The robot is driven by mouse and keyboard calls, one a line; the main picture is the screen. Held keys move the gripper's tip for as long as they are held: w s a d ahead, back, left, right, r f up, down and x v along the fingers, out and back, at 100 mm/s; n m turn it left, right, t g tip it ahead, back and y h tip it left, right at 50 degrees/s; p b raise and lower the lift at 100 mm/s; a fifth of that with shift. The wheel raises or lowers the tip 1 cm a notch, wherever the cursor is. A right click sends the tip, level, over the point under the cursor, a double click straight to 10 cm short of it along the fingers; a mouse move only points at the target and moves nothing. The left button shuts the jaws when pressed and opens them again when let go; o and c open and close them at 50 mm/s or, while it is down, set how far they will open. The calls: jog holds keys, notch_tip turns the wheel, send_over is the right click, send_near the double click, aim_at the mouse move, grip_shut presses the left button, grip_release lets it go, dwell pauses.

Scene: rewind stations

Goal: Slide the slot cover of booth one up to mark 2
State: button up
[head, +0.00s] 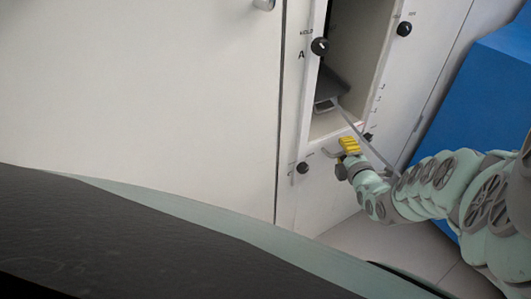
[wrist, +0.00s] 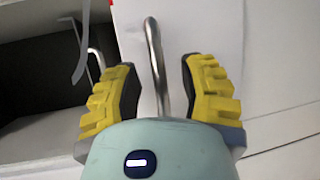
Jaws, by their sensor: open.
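My gripper (head: 348,145) is in front of the lower end of a tall open slot in a white booth front. In the wrist view its yellow fingers (wrist: 158,75) are open, one on each side of a bent metal handle (wrist: 152,45). Clear gaps show between handle and fingers. The handle stands out in front of a white panel (wrist: 205,35), which seems to be the slot cover. Whether the handle is fixed to it is hard to tell. In the head view my gripper partly hides this area. Small marks (head: 380,88) run along the slot's right edge; their numbers are unreadable.
Black knobs sit beside the slot, one near a letter A (head: 320,46), one at upper right (head: 404,29) and one low on the left (head: 303,168). A dark object (head: 330,88) lies inside the slot. A blue block (head: 490,105) stands at the right.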

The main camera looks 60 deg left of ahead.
jog(key=shift+c, duration=0.2)
grip_shut()
dwell(0.3)
notch_tip(320, 180, up, 8)
jog(key=p, duration=0.9)
jog(key=shift+s+r, duration=0.1)
jog(key=shift+r, duration=0.1)
jog(key=shift+f, duration=0.15)
jog(key=shift+o, duration=0.2)
grip_release()
